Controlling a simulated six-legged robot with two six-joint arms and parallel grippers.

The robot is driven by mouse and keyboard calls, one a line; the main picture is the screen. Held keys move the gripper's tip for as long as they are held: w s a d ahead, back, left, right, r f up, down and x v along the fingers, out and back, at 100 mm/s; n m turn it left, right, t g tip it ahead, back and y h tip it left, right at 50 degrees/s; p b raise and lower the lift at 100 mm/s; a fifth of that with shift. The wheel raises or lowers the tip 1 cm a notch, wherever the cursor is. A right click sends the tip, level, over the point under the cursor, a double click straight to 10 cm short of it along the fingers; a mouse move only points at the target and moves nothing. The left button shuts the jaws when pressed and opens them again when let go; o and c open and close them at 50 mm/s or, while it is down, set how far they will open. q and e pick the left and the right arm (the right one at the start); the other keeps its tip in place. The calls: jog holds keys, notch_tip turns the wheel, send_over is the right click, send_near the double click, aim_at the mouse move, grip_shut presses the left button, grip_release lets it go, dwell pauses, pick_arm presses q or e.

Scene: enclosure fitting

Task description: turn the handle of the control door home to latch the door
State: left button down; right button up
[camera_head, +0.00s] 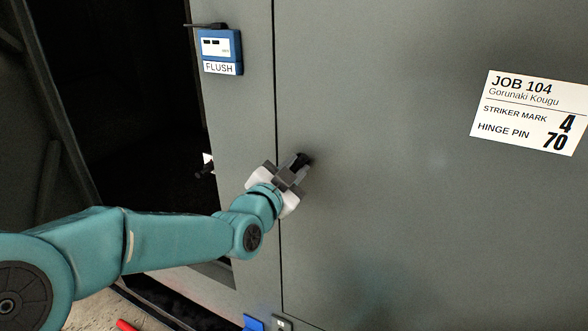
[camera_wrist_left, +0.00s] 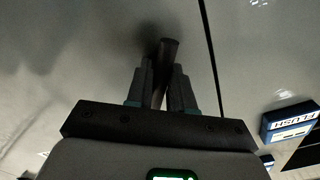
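The control door (camera_head: 400,220) is the large grey panel to the right of a thin vertical seam, and it looks closed in line with the panel beside it. Its dark handle (camera_head: 302,160) is close to the seam, mostly hidden by my left gripper (camera_head: 296,170). In the left wrist view the handle (camera_wrist_left: 168,50) stands between the two fingers of my left gripper (camera_wrist_left: 163,75). The fingers are close together on either side of it and appear shut on it. My right gripper is not in view.
A blue gauge (camera_head: 219,46) marked FLUSH is on the narrow panel left of the seam. A job label (camera_head: 530,112) is on the door. A dark opening (camera_head: 120,100) lies at left. A blue item (camera_head: 253,323) and a red item (camera_head: 126,325) are low down.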

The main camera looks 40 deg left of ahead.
pick_arm(q)
jog(key=shift+d, duration=0.1)
jog(key=shift+f+n+b, duration=0.2)
jog(key=shift+n+b, duration=0.2)
jog(key=shift+b, duration=0.4)
jog(key=n+b, duration=0.4)
jog(key=b, duration=0.1)
jog(key=shift+n+b, duration=0.35)
jog(key=shift+n, duration=0.05)
jog(key=n+b, duration=0.2)
jog(key=n, duration=0.2)
jog(key=shift+r+b, duration=0.1)
jog(key=shift+b, duration=0.3)
jog(key=c, duration=1.7)
grip_release()
jog(key=n+b, duration=0.1)
jog(key=n, duration=0.3)
jog(key=o, duration=0.5)
jog(key=shift+r+n+b, duration=0.1)
jog(key=shift+n+b, duration=0.75)
jog(key=shift+n, duration=1.35)
jog(key=shift+o, duration=0.3)
jog(key=o, duration=0.9)
